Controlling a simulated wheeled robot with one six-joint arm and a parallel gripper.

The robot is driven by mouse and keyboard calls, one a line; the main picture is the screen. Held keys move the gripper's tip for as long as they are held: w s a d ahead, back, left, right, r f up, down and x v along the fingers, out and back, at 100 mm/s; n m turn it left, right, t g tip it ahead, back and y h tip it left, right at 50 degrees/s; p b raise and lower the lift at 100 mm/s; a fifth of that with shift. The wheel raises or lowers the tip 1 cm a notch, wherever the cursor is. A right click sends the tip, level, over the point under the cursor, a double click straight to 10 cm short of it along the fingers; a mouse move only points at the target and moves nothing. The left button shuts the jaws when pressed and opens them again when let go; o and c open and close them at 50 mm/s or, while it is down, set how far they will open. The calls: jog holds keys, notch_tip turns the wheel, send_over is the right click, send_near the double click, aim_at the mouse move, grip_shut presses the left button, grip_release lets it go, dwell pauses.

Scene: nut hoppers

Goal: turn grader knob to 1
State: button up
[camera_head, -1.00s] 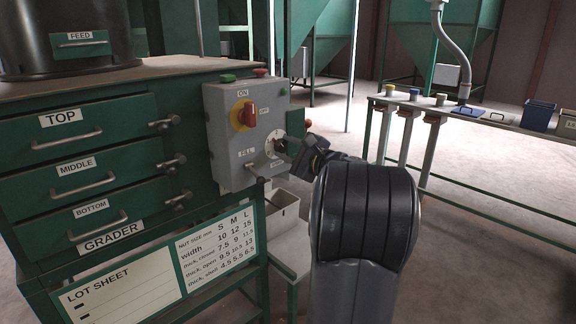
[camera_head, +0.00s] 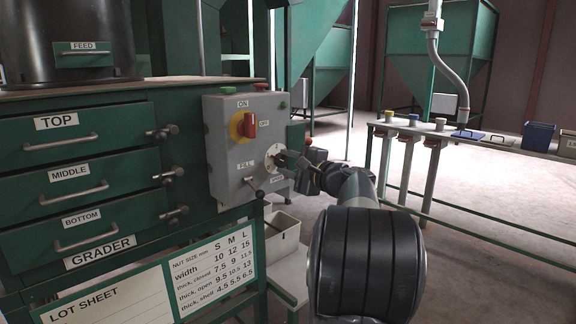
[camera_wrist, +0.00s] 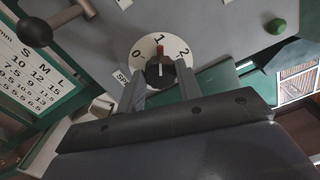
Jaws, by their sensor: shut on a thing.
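The grader's grey control box (camera_head: 222,176) is at the middle of the head view. Its knob shows in the wrist view as a black knob (camera_wrist: 159,71) with a red pointer on a white dial (camera_wrist: 145,46) marked 0, 1 and 2. The red pointer lies at or very near the 1. My gripper (camera_wrist: 160,85) is shut on the knob, one finger on each side of it. In the head view my gripper (camera_head: 291,158) reaches the box's right side and hides most of the knob.
A red switch (camera_head: 250,125) on a yellow plate and a small lever (camera_head: 254,183) are close by on the box. Drawer handles and latches (camera_head: 170,174) stick out to the left. A bench (camera_head: 480,143) with bins stands at right, with open floor between.

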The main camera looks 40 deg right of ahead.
jog(key=o, duration=1)
jog(key=shift+c, duration=0.2)
jog(key=s+p, duration=0.1)
jog(key=s, duration=0.9)
jog(key=shift+s+d, duration=0.4)
jog(key=shift+d, duration=0.05)
jog(key=shift+w, duration=0.1)
jog(key=w, duration=0.7)
jog(key=w+a, duration=0.1)
jog(key=w, duration=0.2)
jog(key=shift+w+b, duration=0.4)
jog(key=shift+s, duration=0.1)
jog(key=shift+f, duration=0.1)
